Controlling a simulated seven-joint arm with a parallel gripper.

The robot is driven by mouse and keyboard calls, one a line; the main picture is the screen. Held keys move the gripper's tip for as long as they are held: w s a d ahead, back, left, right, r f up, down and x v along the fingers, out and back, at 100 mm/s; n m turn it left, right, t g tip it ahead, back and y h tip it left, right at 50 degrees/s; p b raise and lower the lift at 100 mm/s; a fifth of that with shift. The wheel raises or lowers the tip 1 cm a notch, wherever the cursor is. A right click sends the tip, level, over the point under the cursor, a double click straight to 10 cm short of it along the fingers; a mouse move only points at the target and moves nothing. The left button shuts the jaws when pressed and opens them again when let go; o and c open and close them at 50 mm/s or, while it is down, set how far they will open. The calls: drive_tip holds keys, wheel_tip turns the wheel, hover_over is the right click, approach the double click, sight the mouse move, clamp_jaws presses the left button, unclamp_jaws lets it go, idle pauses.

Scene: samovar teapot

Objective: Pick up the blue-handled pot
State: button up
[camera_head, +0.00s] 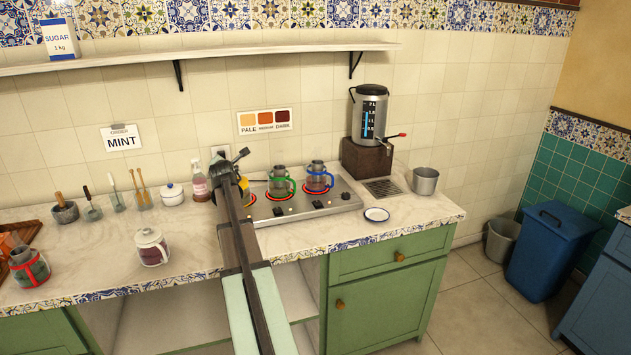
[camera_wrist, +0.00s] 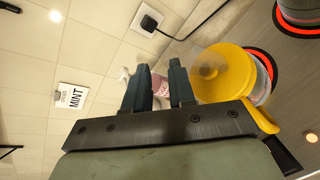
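The blue-handled pot (camera_head: 319,176) stands upright on the right burner of the stove in the head view. It is grey metal with a blue handle on its right side. The green-handled pot (camera_head: 280,183) stands just left of it. My gripper (camera_wrist: 158,75) is open, with an empty gap between its dark fingers. In the head view my arm reaches over the left end of the stove, left of both pots. A yellow-topped pot (camera_wrist: 222,72) is close beside the fingers in the wrist view. The blue-handled pot cannot be made out in the wrist view.
The stove (camera_head: 300,206) has glowing red burners. A pink-labelled bottle (camera_head: 200,184) stands left of my gripper. Right of the stove are a tall metal dispenser (camera_head: 368,112) on a dark block, a small dish (camera_head: 376,214) and a metal cup (camera_head: 425,181).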

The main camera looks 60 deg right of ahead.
drive_tip(key=s+d+f+g+h, duration=0.1)
drive_tip(key=s+d+g, duration=0.1)
drive_tip(key=s+d, duration=0.45)
drive_tip(key=s+d+f+g+h, duration=0.1)
drive_tip(key=s+d+g, duration=0.15)
drive_tip(key=s, duration=0.65)
drive_tip(key=g, duration=0.5)
approach(333, 182)
drive_tip(key=shift+n+t+h, duration=0.25)
drive_tip(key=shift+n+h, duration=0.05)
drive_tip(key=shift+h, duration=0.1)
drive_tip(key=x, duration=1)
drive_tip(key=shift+d+f, duration=0.15)
drive_tip(key=shift+f, duration=0.3)
clamp_jaws()
drive_tip(key=shift+r, duration=0.1)
